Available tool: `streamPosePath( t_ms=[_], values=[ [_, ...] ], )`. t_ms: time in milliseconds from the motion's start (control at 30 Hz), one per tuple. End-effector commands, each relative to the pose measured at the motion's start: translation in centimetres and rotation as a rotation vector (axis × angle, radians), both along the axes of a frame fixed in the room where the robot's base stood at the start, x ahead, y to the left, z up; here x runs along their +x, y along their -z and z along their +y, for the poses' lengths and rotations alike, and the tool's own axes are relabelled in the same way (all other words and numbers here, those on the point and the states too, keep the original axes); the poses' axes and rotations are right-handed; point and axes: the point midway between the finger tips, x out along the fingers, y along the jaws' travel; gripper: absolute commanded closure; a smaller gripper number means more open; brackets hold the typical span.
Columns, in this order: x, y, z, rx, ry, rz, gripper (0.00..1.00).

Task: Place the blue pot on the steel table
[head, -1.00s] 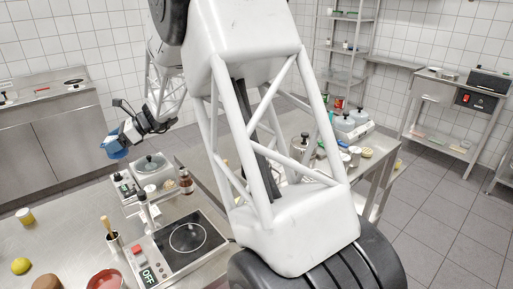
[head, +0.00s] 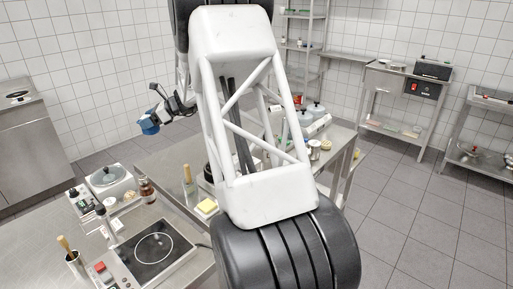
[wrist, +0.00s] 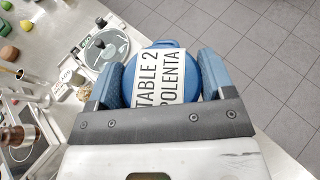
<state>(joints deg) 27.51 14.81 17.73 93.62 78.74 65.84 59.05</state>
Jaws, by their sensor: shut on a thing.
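The blue pot (head: 149,124) is held in the air at the upper left in the head view, beyond the far edge of the near steel table (head: 62,221). My gripper (head: 158,115) is shut on it. In the wrist view the pot (wrist: 207,72) sits between my two blue-grey fingers, with a white label reading "TABLE 2 POLENTA" on it. Another steel table (head: 343,143) stands behind my arm, partly hidden. I cannot tell which table the task means.
The middle table holds pots and jars. A steel table with a black box (head: 433,69) stands at the back right. Tiled floor lies between.

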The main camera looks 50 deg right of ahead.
Motion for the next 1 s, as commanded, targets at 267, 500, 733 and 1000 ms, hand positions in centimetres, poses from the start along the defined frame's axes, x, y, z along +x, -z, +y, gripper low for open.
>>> streamPosePath(
  t_ms=[267, 500, 733, 1000],
  values=[
    [-1.3, 0.0, -9.2, 0.001, 0.111, 0.000, 0.58],
    [-3.0, 0.1, -16.8, 0.000, 0.203, -0.002, 0.58],
    [-4.7, 0.1, -22.3, 0.001, 0.271, -0.002, 0.58],
    [-5.5, 2.7, -24.3, 0.004, 0.296, -0.001, 0.58]
  ],
)
